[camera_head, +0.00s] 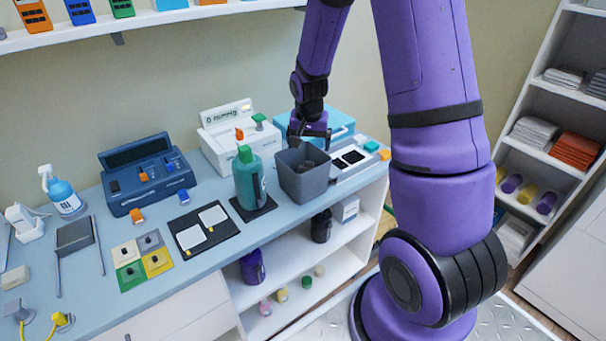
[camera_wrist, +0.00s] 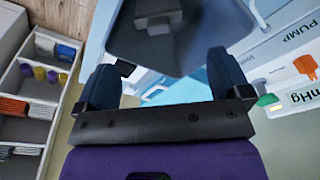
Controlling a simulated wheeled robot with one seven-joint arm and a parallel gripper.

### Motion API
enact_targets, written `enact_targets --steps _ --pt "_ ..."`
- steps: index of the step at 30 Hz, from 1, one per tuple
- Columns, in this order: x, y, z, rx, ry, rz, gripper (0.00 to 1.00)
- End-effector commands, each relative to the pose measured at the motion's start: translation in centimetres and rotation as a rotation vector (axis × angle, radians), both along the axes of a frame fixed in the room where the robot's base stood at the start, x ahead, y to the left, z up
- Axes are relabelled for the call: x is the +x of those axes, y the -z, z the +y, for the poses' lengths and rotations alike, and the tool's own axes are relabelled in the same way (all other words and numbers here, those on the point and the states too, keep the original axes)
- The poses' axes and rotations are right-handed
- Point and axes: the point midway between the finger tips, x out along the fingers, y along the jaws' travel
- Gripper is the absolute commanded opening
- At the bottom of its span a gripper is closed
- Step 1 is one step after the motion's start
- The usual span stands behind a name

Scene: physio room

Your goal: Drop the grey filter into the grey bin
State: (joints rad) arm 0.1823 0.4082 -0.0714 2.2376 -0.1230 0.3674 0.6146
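The grey bin (camera_head: 303,178) stands open and upright on the blue counter near its right end. It also shows at the top of the wrist view (camera_wrist: 190,55). A small dark grey piece (camera_head: 309,167) lies inside the bin and seems to be the grey filter; a dark block (camera_wrist: 158,18) shows inside the bin in the wrist view. My gripper (camera_head: 309,141) is at the bin's back rim, just above it. In the wrist view its two fingers (camera_wrist: 165,70) are spread wide with nothing between them. The bin wall hides part of the piece.
A green bottle (camera_head: 250,177) stands close left of the bin. A white machine (camera_head: 232,138) and a light blue box (camera_head: 337,124) are behind. A white tray with black pads (camera_head: 351,160) is at right. Shelves (camera_head: 553,157) stand far right.

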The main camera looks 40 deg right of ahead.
Motion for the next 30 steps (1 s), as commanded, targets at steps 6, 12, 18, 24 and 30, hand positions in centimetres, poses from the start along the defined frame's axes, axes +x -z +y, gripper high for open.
enact_targets --steps 6,12,18,24,30 --pt "0.0 0.0 0.0 0.0 0.0 0.0 0.95" --pt "-0.1 -1.3 0.1 -0.001 0.001 -0.002 0.95" --pt "-0.4 -4.6 0.4 0.0 0.001 -0.005 0.95" --pt "-0.9 -8.0 0.8 -0.001 0.0 -0.004 0.95" --pt "-1.1 -10.2 1.1 -0.001 -0.001 -0.002 0.95"
